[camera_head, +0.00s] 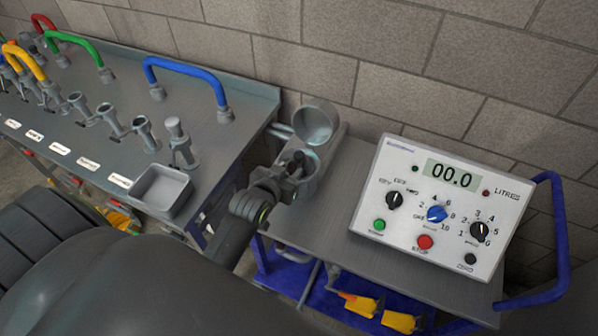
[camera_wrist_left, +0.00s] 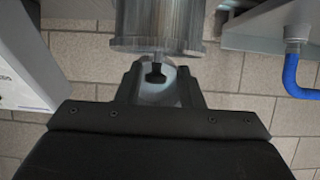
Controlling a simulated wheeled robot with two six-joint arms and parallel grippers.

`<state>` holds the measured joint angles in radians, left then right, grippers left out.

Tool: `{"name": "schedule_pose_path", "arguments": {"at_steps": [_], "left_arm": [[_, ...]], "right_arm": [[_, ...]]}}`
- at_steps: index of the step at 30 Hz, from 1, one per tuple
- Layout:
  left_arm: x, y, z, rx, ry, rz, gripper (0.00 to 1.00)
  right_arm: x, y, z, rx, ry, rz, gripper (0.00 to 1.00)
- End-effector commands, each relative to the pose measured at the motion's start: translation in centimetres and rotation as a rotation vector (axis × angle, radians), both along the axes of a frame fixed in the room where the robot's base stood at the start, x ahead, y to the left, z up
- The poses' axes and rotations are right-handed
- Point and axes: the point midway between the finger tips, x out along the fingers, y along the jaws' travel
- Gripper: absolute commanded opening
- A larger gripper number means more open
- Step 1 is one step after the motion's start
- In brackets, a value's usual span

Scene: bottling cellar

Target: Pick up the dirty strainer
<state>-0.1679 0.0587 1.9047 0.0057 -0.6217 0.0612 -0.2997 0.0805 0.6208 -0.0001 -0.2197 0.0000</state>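My left gripper (camera_head: 294,163) is over the mouth of a grey metal housing (camera_head: 312,183) on the cart, below a round, upturned metal cup or lid (camera_head: 316,122). In the left wrist view its two fingers (camera_wrist_left: 158,84) stand apart. A small black knob on a thin stem (camera_wrist_left: 157,74) shows between them, with gaps on both sides. A ribbed metal cylinder (camera_wrist_left: 158,28) is just beyond the fingers. I cannot make out a dirty strainer for certain; the gripper covers much of the housing's inside. My right gripper is not in view.
A white control box (camera_head: 434,207) reading 00.0 stands on the cart to the right, near a blue rail (camera_head: 562,235). To the left is a metal bench (camera_head: 220,110) with coloured pipes, valves and a small tray (camera_head: 162,190). A block wall (camera_head: 400,70) stands behind.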

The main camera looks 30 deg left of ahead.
Motion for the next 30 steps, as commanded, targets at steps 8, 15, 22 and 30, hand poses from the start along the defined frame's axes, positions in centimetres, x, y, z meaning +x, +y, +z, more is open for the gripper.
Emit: {"name": "schedule_pose_path", "arguments": {"at_steps": [8, 15, 22, 30], "left_arm": [[3.1, -0.2, -0.8, 0.000, 0.001, -0.001, 0.34], [4.4, -0.1, -1.5, 0.000, -0.001, 0.000, 0.34], [4.5, -0.1, -1.6, 0.000, -0.001, 0.000, 0.34], [4.4, -0.1, -1.6, 0.000, 0.000, -0.001, 0.02]], "right_arm": [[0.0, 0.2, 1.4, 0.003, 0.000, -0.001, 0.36], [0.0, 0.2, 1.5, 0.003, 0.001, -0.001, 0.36], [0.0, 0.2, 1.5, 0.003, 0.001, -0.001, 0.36], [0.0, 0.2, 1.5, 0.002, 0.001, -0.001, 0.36]]}}
